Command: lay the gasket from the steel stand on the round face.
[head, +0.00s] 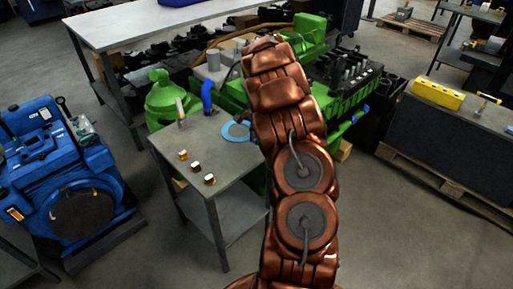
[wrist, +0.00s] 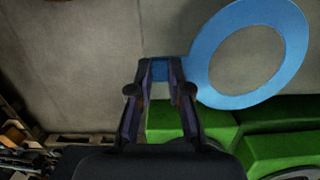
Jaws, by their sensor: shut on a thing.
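The gasket is a flat blue ring with a small tab; it shows in the wrist view (wrist: 207,65) and, partly behind my arm, in the head view (head: 228,134). My gripper (wrist: 160,70) is shut on the tab, and the ring sticks out to the right of the fingers.
A blue machine (head: 65,175) stands at left. A dark bench with a yellow box (head: 437,94) is at right.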

